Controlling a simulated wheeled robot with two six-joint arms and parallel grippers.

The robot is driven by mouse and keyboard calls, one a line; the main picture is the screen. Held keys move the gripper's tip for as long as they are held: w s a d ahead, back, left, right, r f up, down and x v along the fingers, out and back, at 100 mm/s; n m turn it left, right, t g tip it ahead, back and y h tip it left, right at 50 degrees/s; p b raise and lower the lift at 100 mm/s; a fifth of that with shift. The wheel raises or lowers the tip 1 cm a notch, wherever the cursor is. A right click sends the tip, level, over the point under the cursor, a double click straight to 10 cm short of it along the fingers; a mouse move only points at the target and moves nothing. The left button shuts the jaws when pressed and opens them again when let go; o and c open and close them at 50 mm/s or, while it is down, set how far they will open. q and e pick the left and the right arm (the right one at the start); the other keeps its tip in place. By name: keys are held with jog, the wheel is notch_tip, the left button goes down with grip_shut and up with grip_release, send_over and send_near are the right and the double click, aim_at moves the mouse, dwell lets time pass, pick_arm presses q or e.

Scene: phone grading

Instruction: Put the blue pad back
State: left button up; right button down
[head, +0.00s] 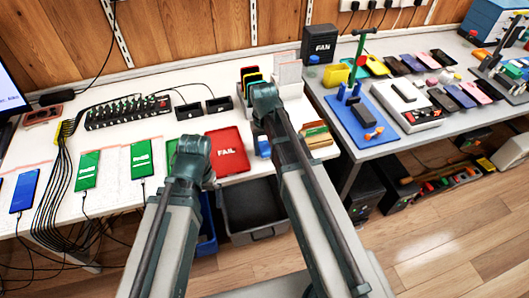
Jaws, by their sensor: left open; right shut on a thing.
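The blue pad (263,146) shows as a small blue block just right of the red FAIL tray (227,151), partly covered by my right arm. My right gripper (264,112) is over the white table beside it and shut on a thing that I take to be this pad. My arm hides the fingertips, so the contact is not visible. My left gripper (190,165) is open over the table's front part, near the left edge of the red tray. Its fingers are mostly hidden by its wrist.
A rack with red and yellow pieces (250,74) stands behind my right gripper. Green phones (88,170) and a blue phone (24,191) lie at the left. A grey bin (255,233) is below the front edge. The grey table (352,148) at the right is crowded.

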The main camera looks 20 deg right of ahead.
aim_at(264, 147)
jog(key=shift+f, duration=0.1)
jog(key=shift+f, duration=0.1)
jog(key=shift+f, duration=0.15)
jog(key=shift+c, duration=1.2)
grip_release()
jog(key=shift+r, duration=0.25)
notch_tip(264, 147, up, 12)
jog(key=p, duration=1.2)
jog(key=shift+a+f, duration=0.1)
jog(key=shift+f, duration=0.1)
notch_tip(264, 147, down, 12)
jog(key=b, duration=1.2)
jog(key=shift+r, duration=0.1)
